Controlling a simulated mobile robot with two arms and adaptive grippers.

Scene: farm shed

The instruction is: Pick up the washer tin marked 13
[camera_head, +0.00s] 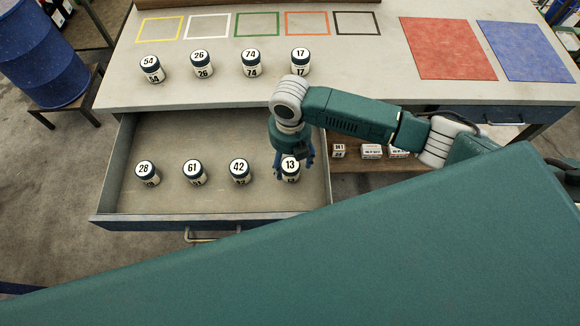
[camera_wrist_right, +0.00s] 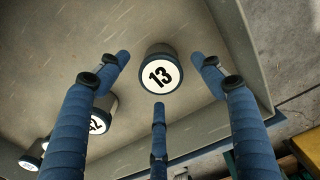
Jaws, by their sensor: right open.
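The washer tin marked 13 (camera_head: 291,166) stands upright in the open drawer (camera_head: 262,208), at the right end of a row of tins. My right gripper (camera_head: 293,172) is over it, pointing down, with its fingers partly covering the tin in the head view. In the right wrist view the tin's white lid with the 13 (camera_wrist_right: 160,76) lies ahead of the open blue fingers (camera_wrist_right: 160,100), and nothing is gripped. I cannot tell whether any finger touches the tin. My left gripper is in neither view.
Tins 28 (camera_head: 147,172), 61 (camera_head: 194,172) and 42 (camera_head: 240,171) stand left in the drawer. Tins 54, 26, 74 and 17 (camera_head: 300,62) stand on the bench top (camera_head: 350,84). The drawer's right wall (camera_wrist_right: 238,50) is close beside the gripper. Small boxes (camera_head: 371,151) lie on a shelf at right.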

